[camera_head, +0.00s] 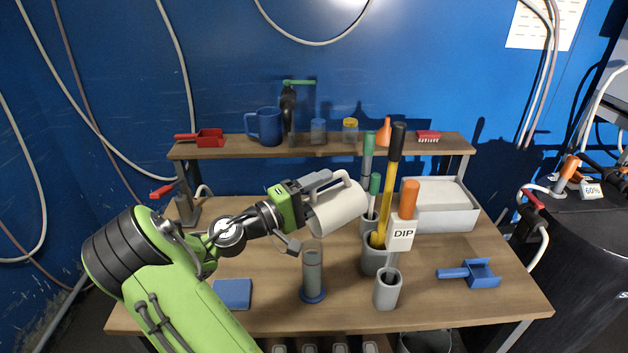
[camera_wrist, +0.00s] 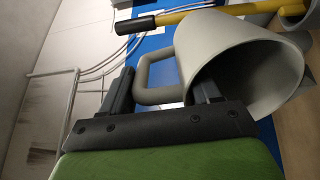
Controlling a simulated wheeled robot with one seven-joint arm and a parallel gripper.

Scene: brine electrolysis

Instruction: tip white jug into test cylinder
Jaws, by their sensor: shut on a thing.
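The white jug (camera_head: 338,208) is held up off the bench, tilted onto its side, by my gripper (camera_head: 308,193). The test cylinder (camera_head: 312,268) is a grey-clear tube on a blue round base, upright on the bench. The jug is above it, its lower edge over or just behind the cylinder's top; the exact gap cannot be told. No stream of liquid shows, and the jug's contents are hidden.
Right of the cylinder stand grey holders (camera_head: 388,290) with a DIP tag (camera_head: 402,233) and a yellow-shafted tool (camera_head: 386,195). A white bin (camera_head: 440,218), a blue scoop (camera_head: 472,273) and a blue pad (camera_head: 232,293) lie on the bench (camera_head: 450,310). A shelf (camera_head: 345,148) runs behind.

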